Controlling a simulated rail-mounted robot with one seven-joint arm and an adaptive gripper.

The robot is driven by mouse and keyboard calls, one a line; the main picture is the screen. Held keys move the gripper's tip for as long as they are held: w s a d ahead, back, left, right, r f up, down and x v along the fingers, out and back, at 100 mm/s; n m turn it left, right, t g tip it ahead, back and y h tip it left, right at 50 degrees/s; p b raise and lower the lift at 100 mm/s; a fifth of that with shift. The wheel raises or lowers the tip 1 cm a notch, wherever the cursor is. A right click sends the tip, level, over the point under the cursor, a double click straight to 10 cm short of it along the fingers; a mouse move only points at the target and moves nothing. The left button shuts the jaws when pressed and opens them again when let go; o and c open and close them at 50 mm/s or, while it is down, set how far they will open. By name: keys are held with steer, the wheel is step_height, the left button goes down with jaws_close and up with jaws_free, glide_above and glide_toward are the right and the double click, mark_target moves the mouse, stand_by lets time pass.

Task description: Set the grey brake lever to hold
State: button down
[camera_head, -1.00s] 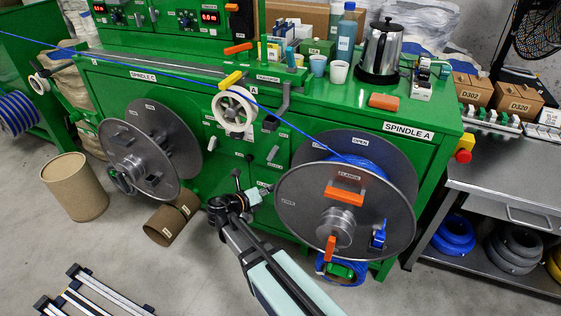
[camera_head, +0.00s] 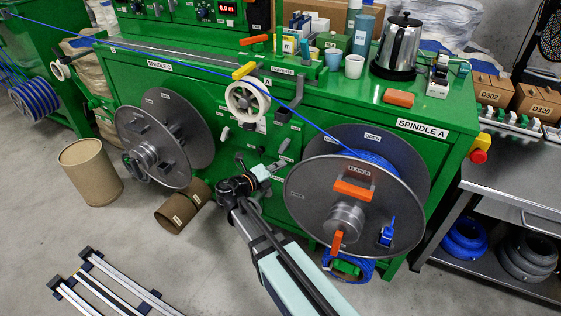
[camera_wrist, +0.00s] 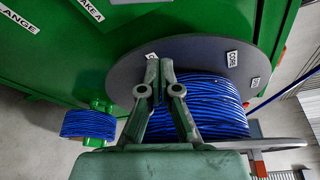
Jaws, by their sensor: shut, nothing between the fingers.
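A small grey lever (camera_head: 283,146) on the green cabinet front, just left of the large right spool, looks like the brake lever; its exact setting is too small to read. My gripper (camera_head: 275,168) is just below it in the head view, in front of the cabinet. I cannot tell whether they touch. In the wrist view my gripper (camera_wrist: 159,63) is shut and empty, its fingertips in front of the spool's grey flange (camera_wrist: 205,48). A partly cut-off label ending in "AKE A" (camera_wrist: 91,9) shows at the top there. The lever itself is not clear in that view.
The right spool (camera_head: 310,200), wound with blue cable (camera_wrist: 205,112), stands close beside my gripper. Blue cable (camera_head: 240,84) runs from it across the cabinet front. A white pulley (camera_head: 247,101) is above left.

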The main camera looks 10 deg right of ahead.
mark_target(287, 143)
steer(key=w+d, duration=0.4)
steer(key=w, duration=0.3)
steer(key=shift+w+r+b, duration=0.15)
steer(key=shift+r+b, duration=0.05)
steer(key=shift+b, duration=0.2)
steer(key=shift+w+a+r+p, duration=0.2)
steer(key=shift+r+p, duration=0.2)
steer(key=shift+p, duration=1.4)
steer(key=p, duration=0.2)
steer(key=r+p, duration=0.1)
steer(key=p, duration=0.2)
steer(key=shift+w+a, duration=0.25)
steer(key=shift+a, duration=0.15)
steer(key=w+a+p, duration=0.1)
steer(key=p, duration=0.5)
steer(key=shift+a, duration=0.25)
steer(key=shift+w+p, duration=0.1)
steer(key=shift+p, duration=0.2)
